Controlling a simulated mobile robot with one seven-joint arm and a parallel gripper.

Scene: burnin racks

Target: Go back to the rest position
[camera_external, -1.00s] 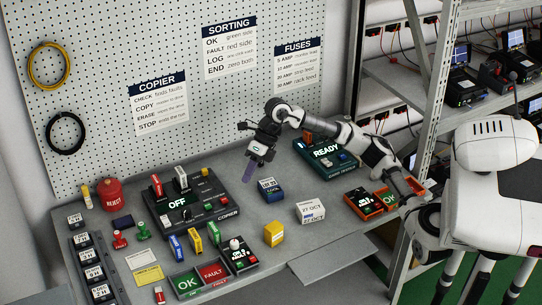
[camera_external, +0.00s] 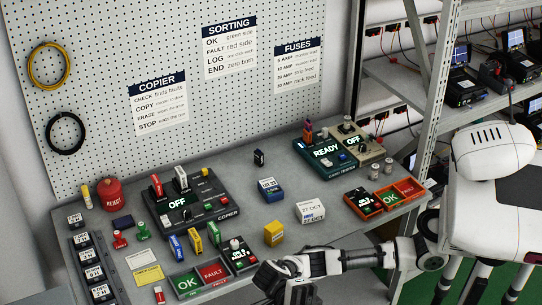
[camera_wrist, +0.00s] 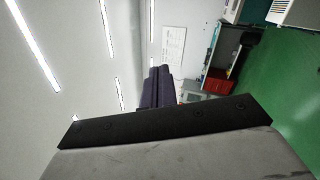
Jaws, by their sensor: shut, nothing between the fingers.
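My gripper (camera_external: 272,280) is at the front edge of the bench in the external view, low and clear of the objects on it. My arm is folded back towards my body. In the wrist view the two dark purple fingers (camera_wrist: 160,86) are together with nothing between them. The wrist view looks past them at a pale wall, ceiling lights and green floor.
The bench holds a copier (camera_external: 185,203) reading OFF, a card tester (camera_external: 327,152) reading READY, a yellow block (camera_external: 273,233), a white dated box (camera_external: 310,211) and OK/FAULT trays. A small dark block (camera_external: 259,157) stands at the back. A metal rack (camera_external: 437,90) is at right.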

